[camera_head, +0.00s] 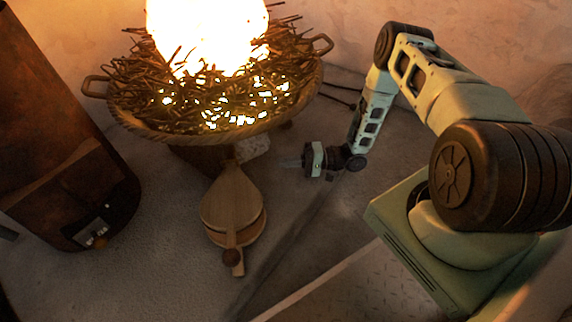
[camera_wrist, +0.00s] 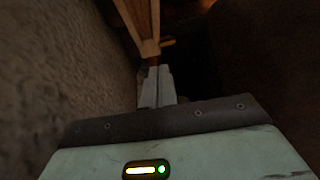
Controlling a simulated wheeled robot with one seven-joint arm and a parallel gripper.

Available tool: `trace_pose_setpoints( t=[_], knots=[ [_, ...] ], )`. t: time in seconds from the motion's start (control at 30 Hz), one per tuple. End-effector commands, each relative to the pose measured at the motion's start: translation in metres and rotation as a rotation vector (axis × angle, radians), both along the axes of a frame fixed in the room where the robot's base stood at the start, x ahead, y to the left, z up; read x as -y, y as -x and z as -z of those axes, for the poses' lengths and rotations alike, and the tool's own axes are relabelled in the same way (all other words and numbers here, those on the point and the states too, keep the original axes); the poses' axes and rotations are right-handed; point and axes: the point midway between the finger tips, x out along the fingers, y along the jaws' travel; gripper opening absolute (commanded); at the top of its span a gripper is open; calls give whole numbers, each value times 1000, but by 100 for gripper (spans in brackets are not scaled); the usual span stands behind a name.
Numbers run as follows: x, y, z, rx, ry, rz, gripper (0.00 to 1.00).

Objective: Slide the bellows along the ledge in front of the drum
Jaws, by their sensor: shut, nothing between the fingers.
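The wooden bellows (camera_head: 230,203) lie on the grey stone ledge (camera_head: 165,215) below the fire bowl, narrow end toward the bowl and handle toward the front. The drum (camera_head: 62,140), dark and rusty, stands to their left. My gripper (camera_head: 283,163) is right of the bellows' narrow end, low over the ledge, its fingers pointing left. It is shut and empty, and a gap shows between it and the bellows. In the wrist view the shut fingers (camera_wrist: 159,76) point at a wooden piece (camera_wrist: 140,25); I cannot tell whether they touch it.
A wide bowl (camera_head: 130,122) of burning sticks (camera_head: 190,90) stands behind the bellows, its rim overhanging their narrow end. A pale block (camera_head: 254,148) sits under it. The ledge is clear between the bellows and the drum.

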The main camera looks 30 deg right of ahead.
Motion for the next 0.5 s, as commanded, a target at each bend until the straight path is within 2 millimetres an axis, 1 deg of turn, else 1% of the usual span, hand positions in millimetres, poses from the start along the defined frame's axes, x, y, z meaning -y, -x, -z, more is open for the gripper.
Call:
trace_pose_setpoints(
  t=[0.03,0.1,0.3,0.4,0.5],
  knots=[
    [-10,-5,4,1,0,-1,0],
    [-24,-11,5,1,0,-3,0],
    [-59,-26,5,1,2,-2,0],
    [-73,-19,4,-1,0,-1,0],
    [-83,-15,3,0,1,0,0]
  ],
)
